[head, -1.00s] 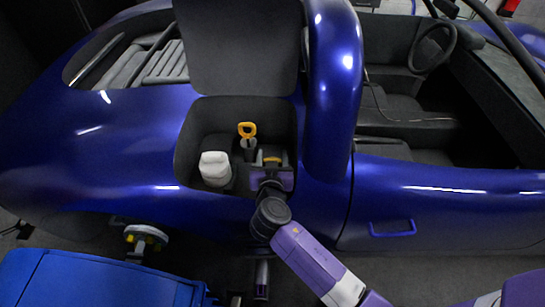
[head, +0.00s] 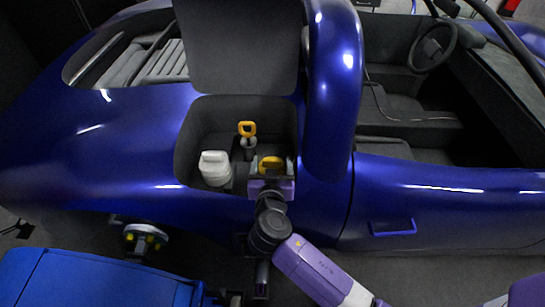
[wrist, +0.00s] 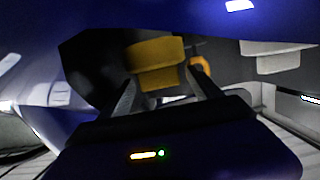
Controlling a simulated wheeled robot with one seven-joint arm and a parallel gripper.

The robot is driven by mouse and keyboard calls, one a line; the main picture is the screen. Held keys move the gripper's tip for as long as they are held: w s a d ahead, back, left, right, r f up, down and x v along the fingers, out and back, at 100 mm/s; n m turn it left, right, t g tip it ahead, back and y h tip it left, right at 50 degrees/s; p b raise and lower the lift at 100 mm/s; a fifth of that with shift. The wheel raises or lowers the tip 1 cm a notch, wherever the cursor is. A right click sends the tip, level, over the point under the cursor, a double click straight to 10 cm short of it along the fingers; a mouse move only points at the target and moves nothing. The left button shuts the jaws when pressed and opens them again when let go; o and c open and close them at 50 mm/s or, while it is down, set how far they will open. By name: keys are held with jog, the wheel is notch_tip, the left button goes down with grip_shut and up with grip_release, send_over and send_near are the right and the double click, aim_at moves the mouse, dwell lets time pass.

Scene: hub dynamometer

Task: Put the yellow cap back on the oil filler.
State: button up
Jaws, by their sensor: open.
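The yellow cap (head: 271,163) is at the right side of the dark recess in the blue car body. It also shows in the wrist view (wrist: 157,62), in front of my gripper, between the lines of the two fingers. My gripper (head: 272,174) is open at the recess's front edge, close to the cap; in the wrist view its fingers (wrist: 163,78) are spread apart. I cannot tell whether the fingertips touch the cap. The oil filler is not clearly visible; what lies under the cap is hidden by my gripper and shadow.
A yellow-handled dipstick (head: 247,130) stands behind and left of the cap. The raised lid (head: 240,45) is behind, and the blue roll hoop (head: 335,80) rises close on the right.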

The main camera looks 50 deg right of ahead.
jog(key=v, duration=0.8)
jog(key=shift+r, duration=0.1)
